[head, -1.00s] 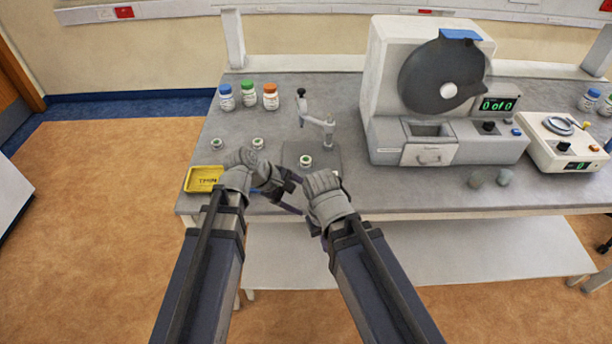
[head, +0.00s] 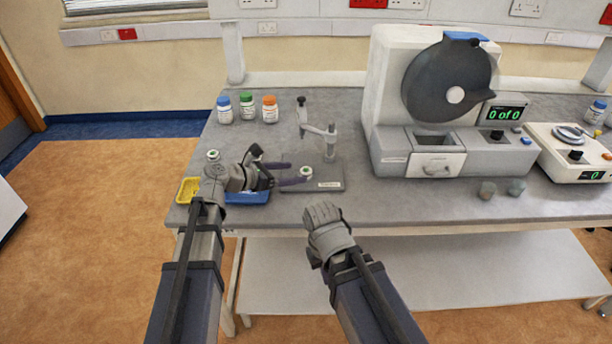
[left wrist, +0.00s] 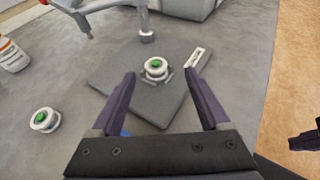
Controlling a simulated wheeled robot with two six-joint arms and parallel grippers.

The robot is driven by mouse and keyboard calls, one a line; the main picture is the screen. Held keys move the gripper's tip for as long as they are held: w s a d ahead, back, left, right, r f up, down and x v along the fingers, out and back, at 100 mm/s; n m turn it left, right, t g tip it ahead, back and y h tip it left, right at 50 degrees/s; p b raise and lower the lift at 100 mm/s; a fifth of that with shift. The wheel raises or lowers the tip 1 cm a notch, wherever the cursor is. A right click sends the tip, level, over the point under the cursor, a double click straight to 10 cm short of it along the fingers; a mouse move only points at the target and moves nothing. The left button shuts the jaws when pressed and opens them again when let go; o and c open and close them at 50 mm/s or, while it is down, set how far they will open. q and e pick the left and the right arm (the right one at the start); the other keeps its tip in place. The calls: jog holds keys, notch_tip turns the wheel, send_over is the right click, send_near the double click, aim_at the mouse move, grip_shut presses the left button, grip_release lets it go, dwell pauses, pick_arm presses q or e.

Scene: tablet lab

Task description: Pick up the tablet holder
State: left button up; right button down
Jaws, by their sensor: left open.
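A small white round tablet holder with a green centre (head: 306,172) sits on the dark grey plate of the stand (head: 328,184). In the left wrist view this holder (left wrist: 155,69) shows ahead between my finger tips. My left gripper (head: 289,174) is open, its purple fingers pointing right at the holder with nothing between them; it also shows in the left wrist view (left wrist: 160,78). A similar holder (head: 213,155) stands on the bench at the left, behind my left wrist. My right gripper (head: 325,224) is near the bench's front edge; its fingers are hidden.
A yellow tray (head: 187,190) and a blue tray (head: 248,198) lie by my left gripper. The stand's upright arm (head: 316,130) rises behind the holder. Capped bottles (head: 247,108) stand behind. A large white machine (head: 420,100) is at the right.

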aim_at(304, 171)
pick_arm(q)
jog(key=x, duration=0.1)
jog(key=b+x, duration=0.1)
jog(key=x, duration=0.1)
jog(key=b+x, duration=0.1)
jog(key=shift+w+f, duration=0.45)
jog(key=shift+w, duration=0.05)
jog(key=shift+w+d, duration=0.15)
jog(key=shift+d, duration=0.05)
jog(key=shift+c, duration=0.4)
grip_shut()
